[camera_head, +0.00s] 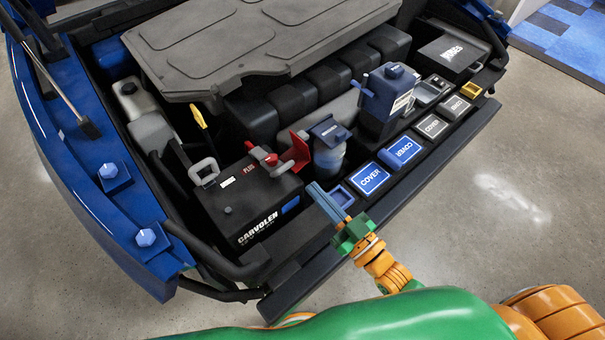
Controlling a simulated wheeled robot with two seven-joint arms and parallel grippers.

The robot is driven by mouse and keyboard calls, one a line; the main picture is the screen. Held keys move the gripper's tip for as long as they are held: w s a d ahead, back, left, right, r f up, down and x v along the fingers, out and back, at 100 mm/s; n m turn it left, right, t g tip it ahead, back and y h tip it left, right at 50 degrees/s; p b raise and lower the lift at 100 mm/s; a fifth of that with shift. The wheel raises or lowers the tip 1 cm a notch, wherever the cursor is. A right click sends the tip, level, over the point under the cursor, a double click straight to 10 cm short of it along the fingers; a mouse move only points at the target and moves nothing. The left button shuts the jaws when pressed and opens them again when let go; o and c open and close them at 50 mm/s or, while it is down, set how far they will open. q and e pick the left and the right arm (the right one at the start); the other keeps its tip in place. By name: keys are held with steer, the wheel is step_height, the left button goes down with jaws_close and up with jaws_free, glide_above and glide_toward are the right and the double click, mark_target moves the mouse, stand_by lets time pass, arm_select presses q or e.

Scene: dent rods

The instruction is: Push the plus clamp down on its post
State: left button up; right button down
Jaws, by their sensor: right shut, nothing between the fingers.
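The plus clamp (265,156) is red and sits at the post on the top right of a black battery (247,207), beside the "PLUS" label. A red upright flap (297,150) stands just right of it. The post itself is hidden, and I cannot tell how far down the clamp sits. My right gripper (318,192) has blue fingers, shut and empty. It is to the lower right of the clamp, apart from it, near the battery's right side and the bay's front edge. My left gripper is not in view.
A grey clamp (203,171) is at the battery's left. A blue-capped reservoir (328,148) stands right of the red flap, with a taller dark blue container (388,92) beyond. Blue "COVER" boxes (370,179) line the front. A grey engine cover (250,42) lies behind.

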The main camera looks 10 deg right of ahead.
step_height(320, 180, up, 5)
steer(key=w+a+g+h+p, duration=0.1)
steer(key=g+p, duration=0.2)
steer(key=p, duration=0.2)
steer(key=x, duration=0.5)
steer(key=b+x, duration=0.1)
steer(key=x, duration=0.4)
steer(key=shift+w+f, duration=0.3)
steer(key=shift+w, duration=0.1)
steer(key=f, duration=0.1)
steer(key=s+f, duration=0.1)
steer(key=s+d+f, duration=0.1)
steer(key=shift+f, duration=0.3)
steer(key=shift+f, duration=0.1)
